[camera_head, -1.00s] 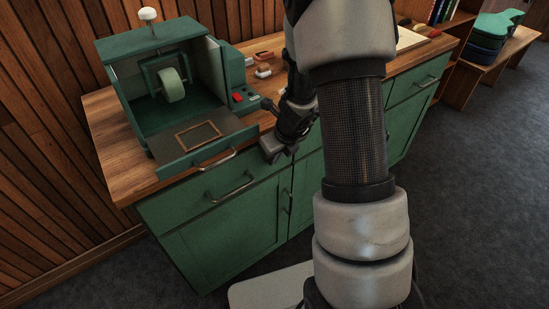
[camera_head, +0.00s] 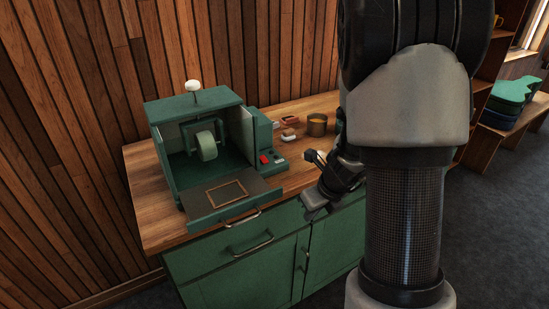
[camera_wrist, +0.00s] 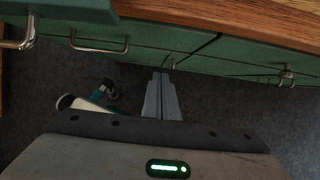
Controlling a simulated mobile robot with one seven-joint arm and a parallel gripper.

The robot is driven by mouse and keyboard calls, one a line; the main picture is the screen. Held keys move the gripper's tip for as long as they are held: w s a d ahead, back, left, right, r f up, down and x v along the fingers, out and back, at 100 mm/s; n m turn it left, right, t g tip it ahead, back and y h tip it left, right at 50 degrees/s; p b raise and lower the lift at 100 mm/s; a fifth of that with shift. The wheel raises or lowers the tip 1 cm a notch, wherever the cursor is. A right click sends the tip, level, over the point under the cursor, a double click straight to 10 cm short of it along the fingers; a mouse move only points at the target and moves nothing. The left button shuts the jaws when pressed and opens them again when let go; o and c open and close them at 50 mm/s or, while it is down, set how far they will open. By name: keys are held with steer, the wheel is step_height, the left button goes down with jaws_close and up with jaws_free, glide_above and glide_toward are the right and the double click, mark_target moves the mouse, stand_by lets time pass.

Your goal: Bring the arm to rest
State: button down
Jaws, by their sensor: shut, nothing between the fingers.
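My gripper shows in the wrist view (camera_wrist: 161,80) with its two fingers together and nothing between them. It points down past the front of the green cabinet (camera_wrist: 190,50), over dark carpet. In the head view my arm rises large at the right. The wrist end of my arm is beside the cabinet's front edge, right of the open drawer tray. The fingertips cannot be made out clearly there.
Green cases (camera_head: 510,95) sit far right. Carpet is open at the right.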

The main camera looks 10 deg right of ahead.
steer(key=s+a+r+n+y, duration=0.1)
steer(key=s+a+r+n, duration=0.2)
steer(key=a+r+n, duration=0.35)
steer(key=s+a+r+n+y, duration=0.1)
steer(key=s+a+r+n, duration=0.25)
steer(key=r+n, duration=0.65)
steer(key=s+d+r+n+t+h, duration=0.2)
steer(key=s+r+n+h, duration=0.35)
steer(key=s+n, duration=0.9)
step_height(320, 180, up, 14)
steer(key=w+n+y+p, duration=0.1)
steer(key=y+p, duration=0.1)
steer(key=p, duration=1)
steer(key=shift+w+a+g, duration=0.15)
steer(key=shift+w+g, duration=0.15)
steer(key=shift+w, duration=0.1)
